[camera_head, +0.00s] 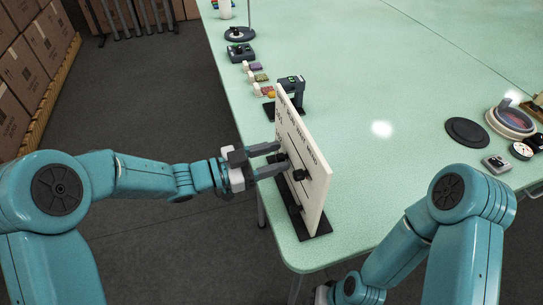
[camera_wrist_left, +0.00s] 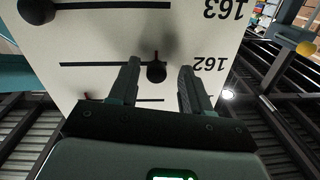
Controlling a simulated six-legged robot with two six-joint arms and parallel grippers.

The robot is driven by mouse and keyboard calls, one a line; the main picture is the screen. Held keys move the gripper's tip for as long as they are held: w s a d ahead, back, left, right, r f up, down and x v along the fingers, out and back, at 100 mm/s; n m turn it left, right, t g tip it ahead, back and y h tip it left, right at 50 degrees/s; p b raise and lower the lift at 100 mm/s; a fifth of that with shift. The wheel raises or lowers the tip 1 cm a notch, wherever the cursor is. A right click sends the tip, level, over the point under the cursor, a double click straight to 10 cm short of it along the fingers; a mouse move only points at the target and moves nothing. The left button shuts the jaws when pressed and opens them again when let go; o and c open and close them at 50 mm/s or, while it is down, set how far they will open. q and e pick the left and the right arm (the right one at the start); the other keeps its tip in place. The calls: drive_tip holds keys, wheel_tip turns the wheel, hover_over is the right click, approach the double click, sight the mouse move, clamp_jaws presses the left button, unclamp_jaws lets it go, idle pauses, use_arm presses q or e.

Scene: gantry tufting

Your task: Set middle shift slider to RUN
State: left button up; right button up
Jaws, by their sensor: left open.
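An upright white panel (camera_head: 290,125) with black slots stands on a dark base (camera_head: 316,222) at the table's near corner. The panel (camera_wrist_left: 100,45) fills much of the left wrist view, with upside-down numbers 163 and 162. The slider knob (camera_wrist_left: 156,72) on the 162 slot is round and black, with a red mark behind it. My left gripper (camera_head: 284,157) is open at the panel's face. In the wrist view its fingers (camera_wrist_left: 157,82) are on either side of this knob, with gaps. Another knob (camera_wrist_left: 38,10) sits at the left on the 163 slot. RUN lettering is not readable.
The pale green table (camera_head: 390,100) is mostly clear behind the panel. A black device (camera_head: 291,88) stands just behind it. A dark disc (camera_head: 467,132) and a round dish (camera_head: 510,121) lie at the right. Stacked cartons (camera_head: 35,65) stand at far left.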

use_arm(q)
drive_tip(key=v, duration=1.6)
drive_tip(key=shift+s+a, duration=0.1)
drive_tip(key=shift+a, duration=0.1)
